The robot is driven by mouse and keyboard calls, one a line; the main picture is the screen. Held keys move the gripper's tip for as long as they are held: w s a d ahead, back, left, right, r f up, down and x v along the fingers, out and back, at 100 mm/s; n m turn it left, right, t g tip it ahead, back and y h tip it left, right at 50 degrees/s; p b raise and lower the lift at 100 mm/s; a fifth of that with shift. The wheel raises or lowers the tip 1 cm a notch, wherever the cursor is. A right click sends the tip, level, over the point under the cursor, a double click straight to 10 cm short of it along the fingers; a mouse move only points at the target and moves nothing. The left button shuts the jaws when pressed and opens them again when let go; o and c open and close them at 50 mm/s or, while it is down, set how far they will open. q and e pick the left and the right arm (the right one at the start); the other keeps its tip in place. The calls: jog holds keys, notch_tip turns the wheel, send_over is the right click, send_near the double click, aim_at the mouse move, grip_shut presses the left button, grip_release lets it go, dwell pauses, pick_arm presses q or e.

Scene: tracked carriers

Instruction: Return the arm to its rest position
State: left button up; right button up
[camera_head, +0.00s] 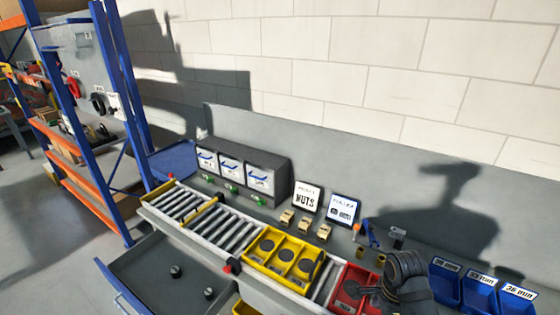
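My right arm comes in at the lower right. Its dark gripper (368,291) is over the red carrier (347,282) at the right end of the roller conveyor. The fingers are small and dark against the carrier, and I cannot tell whether they are open or shut or hold anything. My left arm and gripper are not in view. A yellow carrier (264,257) with several round dark pieces sits on the rollers to the left of the red one.
A grey unit with white-fronted drawers (230,168) stands behind the conveyor (211,225). Signs (307,200) and small brass-coloured blocks (304,225) are to its right. Blue bins (478,291) are at the far right. An open drawer (155,270) juts out at the front left.

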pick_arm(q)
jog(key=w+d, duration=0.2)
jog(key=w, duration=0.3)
pick_arm(e)
jog(key=s+a+n+t, duration=0.3)
jog(key=s+n, duration=0.7)
jog(key=n, duration=1)
jog(key=s+d+f+b, duration=0.1)
jog(key=f+b, duration=0.2)
jog(key=f, duration=0.9)
jog(key=s+d+f+h+b, duration=0.1)
jog(key=d+f+b, duration=0.1)
jog(key=f, duration=1)
jog(key=s+d+f+b, duration=0.1)
jog(key=f+b, duration=0.2)
jog(key=f, duration=0.9)
pick_arm(q)
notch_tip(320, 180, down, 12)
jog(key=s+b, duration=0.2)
jog(key=b, duration=0.2)
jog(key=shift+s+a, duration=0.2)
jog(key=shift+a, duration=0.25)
pick_arm(e)
jog(key=s+d+f+g, duration=0.1)
jog(key=s+f, duration=1.6)
jog(key=f, duration=0.2)
jog(key=shift+s+d+g, duration=0.15)
jog(key=shift+s+g, duration=0.2)
jog(key=shift+g, duration=0.05)
